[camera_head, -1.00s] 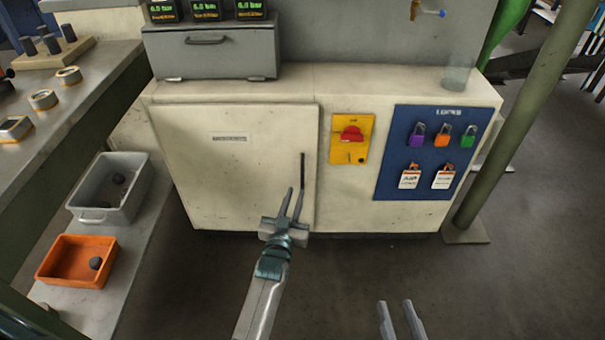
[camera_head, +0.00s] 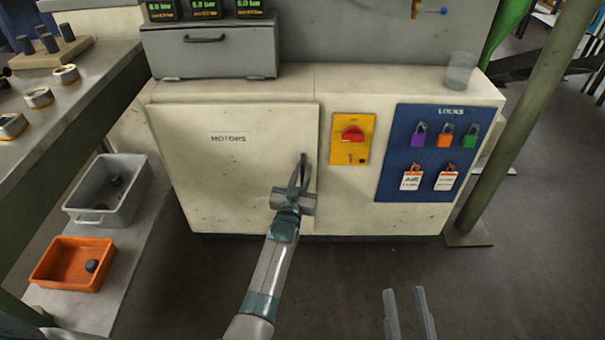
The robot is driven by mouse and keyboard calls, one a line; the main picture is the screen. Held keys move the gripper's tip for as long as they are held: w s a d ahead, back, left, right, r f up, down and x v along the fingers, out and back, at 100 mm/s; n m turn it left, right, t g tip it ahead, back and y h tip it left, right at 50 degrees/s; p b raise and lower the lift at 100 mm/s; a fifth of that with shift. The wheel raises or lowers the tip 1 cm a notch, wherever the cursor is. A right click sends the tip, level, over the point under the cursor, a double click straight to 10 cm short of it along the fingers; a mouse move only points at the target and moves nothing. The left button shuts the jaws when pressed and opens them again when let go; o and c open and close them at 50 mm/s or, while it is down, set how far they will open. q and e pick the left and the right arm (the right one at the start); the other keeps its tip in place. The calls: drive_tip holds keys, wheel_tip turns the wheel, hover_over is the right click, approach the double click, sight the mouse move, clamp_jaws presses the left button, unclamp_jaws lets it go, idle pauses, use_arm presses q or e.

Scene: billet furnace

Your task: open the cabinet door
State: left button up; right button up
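The cabinet door (camera_head: 228,172) is a cream panel labelled MOTORS, and it looks closed, flush with the cabinet front. Its dark vertical handle (camera_head: 304,158) is near the door's right edge. My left gripper (camera_head: 300,170) reaches up to the handle, with its fingertips at the handle's height. The fingers overlap the handle's lower part, so I cannot tell whether they grip it. My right gripper (camera_head: 408,300) is at the bottom edge, away from the cabinet, with its two fingers apart and nothing between them.
Right of the door are a red rotary switch (camera_head: 352,134) on a yellow plate and a blue lock board (camera_head: 428,150). A grey bin (camera_head: 112,205) and an orange bin (camera_head: 58,276) stand at left. A green post (camera_head: 510,140) rises at right. The floor before the cabinet is clear.

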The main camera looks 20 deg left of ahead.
use_arm(q)
drive_tip(key=shift+c, duration=0.7)
clamp_jaws()
drive_tip(key=shift+s, duration=0.1)
